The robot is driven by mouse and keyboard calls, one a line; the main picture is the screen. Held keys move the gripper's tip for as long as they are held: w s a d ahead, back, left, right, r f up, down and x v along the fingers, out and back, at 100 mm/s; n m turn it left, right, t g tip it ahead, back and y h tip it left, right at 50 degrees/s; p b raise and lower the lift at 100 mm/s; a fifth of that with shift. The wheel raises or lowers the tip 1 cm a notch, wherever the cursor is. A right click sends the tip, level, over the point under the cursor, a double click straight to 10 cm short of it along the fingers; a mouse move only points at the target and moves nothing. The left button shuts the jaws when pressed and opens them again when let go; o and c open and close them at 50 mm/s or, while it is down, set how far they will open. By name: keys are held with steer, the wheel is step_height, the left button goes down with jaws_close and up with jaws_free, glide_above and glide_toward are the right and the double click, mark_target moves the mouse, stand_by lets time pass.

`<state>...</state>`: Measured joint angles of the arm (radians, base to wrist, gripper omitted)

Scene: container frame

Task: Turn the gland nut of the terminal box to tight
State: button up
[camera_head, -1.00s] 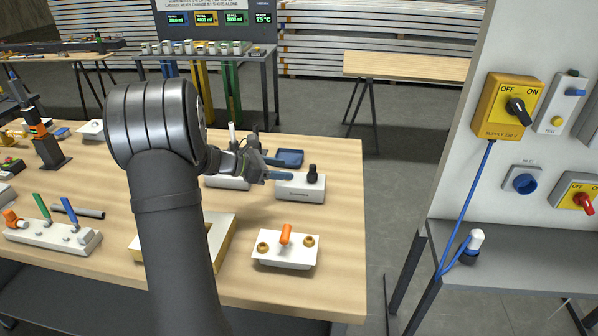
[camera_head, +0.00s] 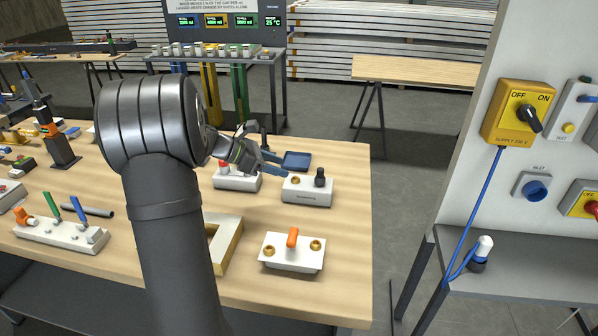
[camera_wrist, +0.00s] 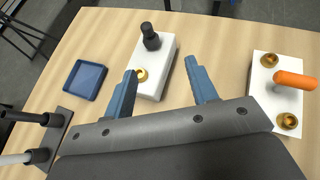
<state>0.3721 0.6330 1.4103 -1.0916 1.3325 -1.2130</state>
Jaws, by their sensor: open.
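A white box (camera_head: 307,193) with dark lettering on its front stands near the table's right edge and looks like the terminal box. It carries an upright black fitting (camera_head: 320,178) and a small brass nut, which shows in the wrist view (camera_wrist: 141,74). I cannot tell which of the two is the gland nut. My gripper (camera_head: 274,165) is open and empty, just left of the box. In the wrist view its blue fingers (camera_wrist: 162,70) lie apart across the box, the brass nut close beside the left fingertip and the black fitting (camera_wrist: 150,37) beyond. Contact cannot be told.
A white block (camera_head: 292,252) with an orange handle and two brass fittings stands in front. A blue tray (camera_head: 296,161) lies behind the box. Another pale box (camera_head: 236,181) stands left, partly behind my gripper. Bare tabletop lies right of the white box.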

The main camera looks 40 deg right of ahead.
steer(key=s+d+r+y, duration=0.1)
steer(key=d+r+y, duration=0.2)
steer(key=d, duration=0.1)
steer(key=t+y, duration=0.3)
steer(key=y, duration=0.1)
glide_toward(318, 175)
steer(key=shift+n, duration=0.4)
steer(key=x, duration=1)
steer(key=shift+w+d, duration=0.2)
steer(key=shift+d, duration=0.05)
steer(key=c, duration=1)
